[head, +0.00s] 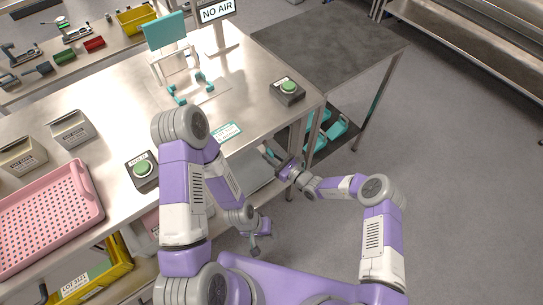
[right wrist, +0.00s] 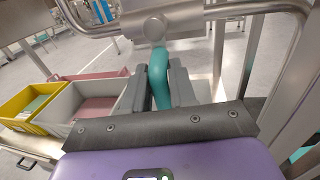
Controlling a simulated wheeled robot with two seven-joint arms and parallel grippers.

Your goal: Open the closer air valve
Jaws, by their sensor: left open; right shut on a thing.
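A teal valve lever (right wrist: 158,80) hangs from a round metal fitting (right wrist: 154,28) on a pipe in the right wrist view. My right gripper (right wrist: 158,92) is shut on this lever, with one dark finger on each side of it. In the head view my right gripper (head: 272,156) is at the near edge of the steel table, and I cannot make out the valve there. My left gripper (head: 256,244) is open and empty, low beside the table's front. A second valve is not clear in either view.
The steel table (head: 245,108) carries green buttons (head: 288,87), a pink perforated tray (head: 48,222) and a teal fixture (head: 166,32). A "NO AIR" sign (head: 217,12) stands behind. Table legs and pipes crowd the right gripper. Yellow and grey bins (right wrist: 90,99) sit left in the wrist view. Open floor (head: 460,190) lies right.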

